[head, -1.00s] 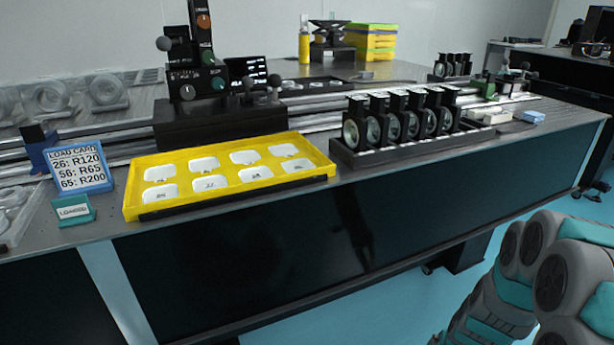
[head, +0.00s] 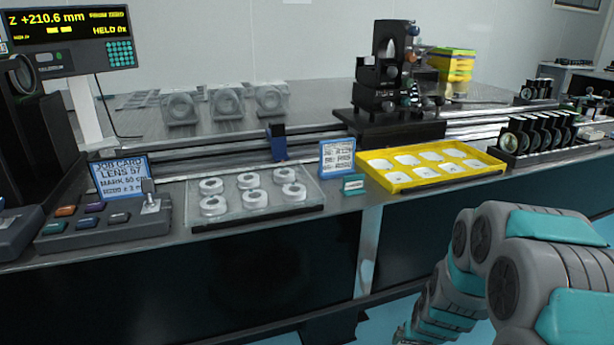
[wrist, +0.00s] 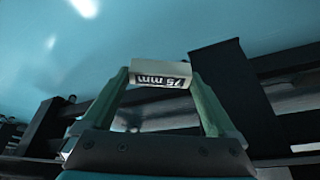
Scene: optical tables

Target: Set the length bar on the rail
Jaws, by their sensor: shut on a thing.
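In the wrist view my gripper (wrist: 162,84) is shut on a pale length bar (wrist: 161,70). Its dark label reads "75 mm" upside down. Blue floor and dark table parts show beyond it, and the bar is clear of any surface I can make out. The metal rail (head: 230,152) runs along the table in the head view. A dark blue block (head: 277,141) stands at the rail. A black carriage with an optical instrument (head: 388,80) sits farther right. The gripper is out of the head view; only my arm shows at lower right.
A readout (head: 70,40) shows Z +210.6 mm. A job card (head: 120,178), a button console (head: 105,222), a clear lens tray (head: 235,205), a load card (head: 337,157) and a yellow tray (head: 385,183) line the front. A rack of lenses (head: 538,135) stands at right.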

